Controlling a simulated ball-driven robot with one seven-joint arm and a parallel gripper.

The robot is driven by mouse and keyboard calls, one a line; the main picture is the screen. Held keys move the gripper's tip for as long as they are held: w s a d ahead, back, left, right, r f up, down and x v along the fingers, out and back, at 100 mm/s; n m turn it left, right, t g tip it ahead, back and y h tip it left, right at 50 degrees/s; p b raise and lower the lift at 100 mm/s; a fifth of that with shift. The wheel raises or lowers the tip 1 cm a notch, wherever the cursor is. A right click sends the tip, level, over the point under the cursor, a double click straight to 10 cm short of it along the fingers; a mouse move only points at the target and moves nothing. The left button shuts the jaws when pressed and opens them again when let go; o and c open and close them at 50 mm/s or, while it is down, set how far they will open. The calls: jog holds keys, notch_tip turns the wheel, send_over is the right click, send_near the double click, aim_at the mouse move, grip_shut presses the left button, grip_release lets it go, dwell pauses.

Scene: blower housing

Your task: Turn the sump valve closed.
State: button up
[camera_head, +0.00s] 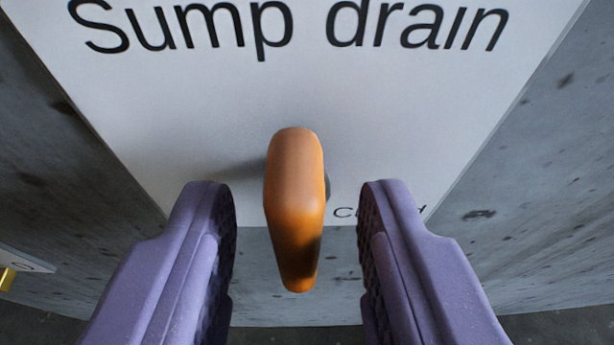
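The sump valve's orange handle (296,190) is in the middle of the head camera view, in front of a white sign (440,130) reading "Sump drain". The handle's long side runs up and down in the picture, its lower end toward me. My gripper (297,205) is open, with one purple finger on each side of the handle. A gap shows between the handle and each finger, so neither touches it. The valve's stem is mostly hidden behind the handle.
A grey, spotted concrete wall (540,200) surrounds the sign. At the left edge, part of another white label (25,260) and a small yellow piece (7,279) show. A dark floor strip (565,325) runs along the bottom.

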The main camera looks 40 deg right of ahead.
jog(key=shift+w+d, duration=0.1)
grip_shut()
dwell(0.3)
jog(key=m+p, duration=0.1)
jog(key=m+t+y+p, duration=0.1)
jog(key=shift+s+d+m+y, duration=0.1)
jog(key=shift+s+m+y, duration=0.1)
jog(key=shift+m+y, duration=0.15)
jog(key=m, duration=0.1)
jog(key=m+t, duration=0.1)
jog(key=m+t+y, duration=0.1)
jog(key=shift+s+d+f+p, duration=0.15)
jog(key=shift+d+f+p, duration=0.1)
jog(key=shift+p, duration=0.1)
jog(key=shift+s+d+f+m+t+y+b, duration=0.15)
jog(key=shift+m+t, duration=0.5)
jog(key=shift+m, duration=0.65)
jog(key=shift+w+a+f+m+t+y+b, duration=0.15)
jog(key=shift+m+t, duration=0.45)
jog(key=shift+m, duration=0.65)
jog(key=shift+s+d+f+m+t+y+b, duration=0.15)
jog(key=shift+m+t, duration=0.5)
jog(key=shift+m, duration=0.65)
